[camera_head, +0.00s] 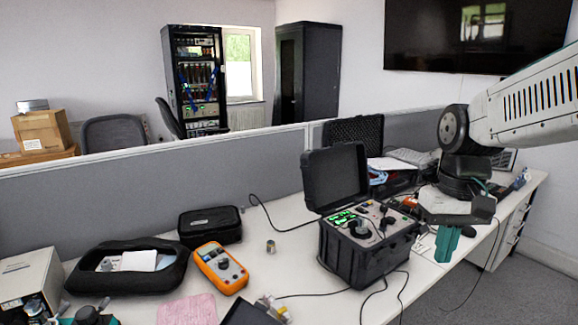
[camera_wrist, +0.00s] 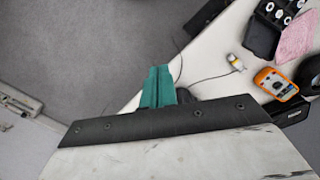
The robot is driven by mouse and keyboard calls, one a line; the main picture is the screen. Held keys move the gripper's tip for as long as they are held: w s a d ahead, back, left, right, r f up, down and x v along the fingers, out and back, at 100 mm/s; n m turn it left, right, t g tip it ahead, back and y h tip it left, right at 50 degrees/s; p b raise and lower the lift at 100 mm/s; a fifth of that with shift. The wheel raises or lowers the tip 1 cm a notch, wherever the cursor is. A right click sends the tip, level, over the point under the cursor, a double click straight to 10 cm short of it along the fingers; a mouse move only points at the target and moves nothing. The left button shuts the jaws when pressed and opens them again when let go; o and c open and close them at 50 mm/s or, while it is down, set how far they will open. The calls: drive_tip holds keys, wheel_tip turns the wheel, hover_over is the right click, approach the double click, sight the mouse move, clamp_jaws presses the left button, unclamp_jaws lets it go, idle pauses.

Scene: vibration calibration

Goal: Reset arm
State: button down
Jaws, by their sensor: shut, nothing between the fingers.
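My gripper (camera_head: 446,245) has green fingers pointing down at the right of the head view, over the front edge of the desk and right of the black calibrator case. In the wrist view my gripper (camera_wrist: 157,86) shows its green fingers together and empty. My arm comes in from the right edge of the head view, with the wrist bent downward. Nothing is held.
The desk (camera_head: 290,265) bears an open black calibrator case (camera_head: 365,258), an orange multimeter (camera_head: 221,268), a small metal cylinder (camera_head: 271,246) and a black pouch (camera_head: 210,226). Cables hang over the front edge. A grey partition (camera_head: 240,180) runs behind. Grey floor (camera_wrist: 80,50) is clear.

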drive_tip(key=s+t, duration=0.2)
drive_tip(key=s, duration=1.4)
drive_tip(key=shift+s+a+f, duration=0.2)
drive_tip(key=shift+s+a, duration=0.1)
drive_tip(key=shift+s, duration=0.05)
idle(0.7)
